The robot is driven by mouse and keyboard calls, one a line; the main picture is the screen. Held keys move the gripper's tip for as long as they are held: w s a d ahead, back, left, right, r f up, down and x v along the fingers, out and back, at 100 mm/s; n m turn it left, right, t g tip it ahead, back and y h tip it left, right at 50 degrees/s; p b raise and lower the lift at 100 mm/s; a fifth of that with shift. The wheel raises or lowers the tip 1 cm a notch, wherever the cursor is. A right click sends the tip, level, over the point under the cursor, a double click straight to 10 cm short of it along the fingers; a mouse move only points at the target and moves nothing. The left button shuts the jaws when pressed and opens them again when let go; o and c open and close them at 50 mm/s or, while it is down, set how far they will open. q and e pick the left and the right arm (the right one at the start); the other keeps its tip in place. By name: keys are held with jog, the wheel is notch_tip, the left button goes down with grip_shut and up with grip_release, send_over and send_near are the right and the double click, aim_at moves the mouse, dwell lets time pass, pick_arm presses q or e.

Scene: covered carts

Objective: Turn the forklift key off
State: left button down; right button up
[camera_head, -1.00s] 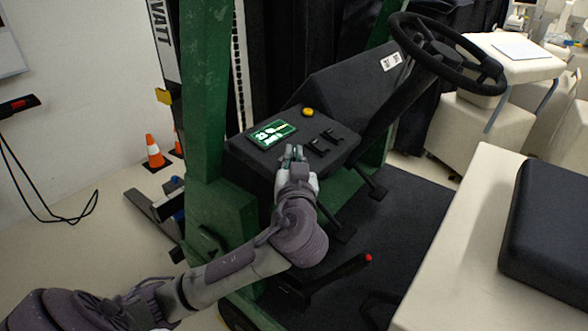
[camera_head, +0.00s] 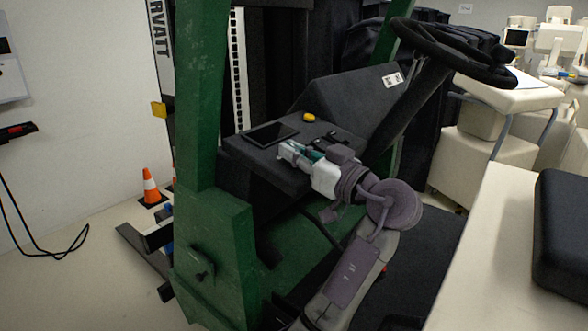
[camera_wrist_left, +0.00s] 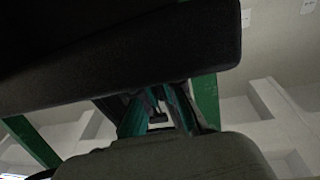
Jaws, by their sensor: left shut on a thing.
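The forklift's dark console (camera_head: 258,163) carries a display (camera_head: 270,134), which is now black. My left gripper (camera_head: 286,152) is at the console's near edge, its fingers pointing left below the display. In the left wrist view, the teal fingers (camera_wrist_left: 157,112) close around a small dark part under the console (camera_wrist_left: 200,45), which looks like the key. The key is hidden by the gripper in the head view, so its angle cannot be told. My right gripper is out of view.
A yellow button (camera_head: 308,117) and dark levers (camera_head: 335,140) sit on the console near my gripper. The steering wheel (camera_head: 455,55) is at upper right. A green mast post (camera_head: 200,100) rises at left, and a black seat (camera_head: 562,235) is at right.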

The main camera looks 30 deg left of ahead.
pick_arm(q)
jog(key=shift+n+g+b, duration=0.6)
jog(key=shift+n+g, duration=0.1)
jog(key=shift+g, duration=0.3)
jog(key=shift+r, duration=0.1)
jog(key=c, duration=1.3)
grip_release()
jog(key=d, duration=0.7)
jog(key=shift+s+d+f, duration=0.25)
jog(key=shift+f, duration=0.15)
